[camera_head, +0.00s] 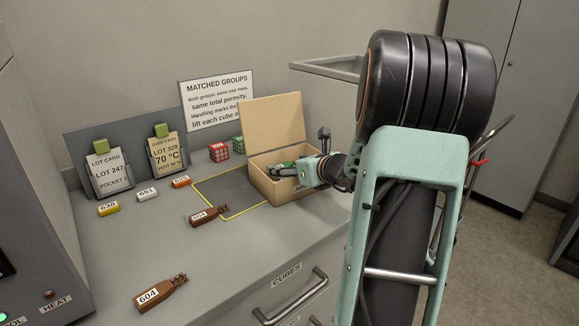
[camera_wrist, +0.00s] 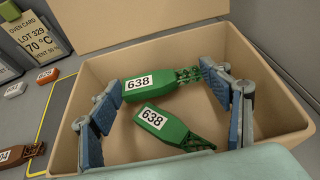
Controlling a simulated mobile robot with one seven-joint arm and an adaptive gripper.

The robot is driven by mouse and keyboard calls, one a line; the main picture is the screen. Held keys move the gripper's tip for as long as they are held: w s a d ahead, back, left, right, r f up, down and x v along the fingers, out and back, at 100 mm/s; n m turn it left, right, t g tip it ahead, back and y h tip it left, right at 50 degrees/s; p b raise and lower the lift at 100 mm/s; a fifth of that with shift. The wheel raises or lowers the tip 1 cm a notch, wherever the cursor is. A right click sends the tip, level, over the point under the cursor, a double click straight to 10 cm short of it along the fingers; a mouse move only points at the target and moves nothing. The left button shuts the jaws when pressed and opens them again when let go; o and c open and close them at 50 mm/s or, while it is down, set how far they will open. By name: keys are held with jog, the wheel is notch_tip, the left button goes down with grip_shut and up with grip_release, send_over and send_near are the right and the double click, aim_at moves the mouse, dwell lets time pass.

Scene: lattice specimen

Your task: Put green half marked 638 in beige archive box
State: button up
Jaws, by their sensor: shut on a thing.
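The open beige archive box (camera_head: 290,197) stands on the counter, its lid raised at the back; its rim and walls fill much of the wrist view (camera_wrist: 283,87). My gripper (camera_wrist: 164,84) is inside the box, shut lengthwise on a green half marked 638 (camera_wrist: 165,84), with one finger at its labelled end and the other at its lattice end. A second green half marked 638 (camera_wrist: 172,126) lies in the box, just in front of the held one. I cannot tell whether the held half touches the box floor. In the head view, my gripper (camera_head: 300,172) partly hides the green.
A yellow-outlined dark mat (camera_head: 228,187) lies left of the box. Brown halves marked 604 (camera_head: 207,216) lie on its front edge and nearer the counter front (camera_head: 160,293). Yellow, white and orange tags, two lattice cubes (camera_head: 219,151) and card stands (camera_head: 107,172) are behind.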

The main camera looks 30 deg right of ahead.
jog(key=shift+s+f, duration=0.1)
jog(key=shift+f, duration=0.2)
jog(key=o, duration=0.9)
jog(key=shift+f, duration=0.15)
jog(key=shift+c, duration=0.2)
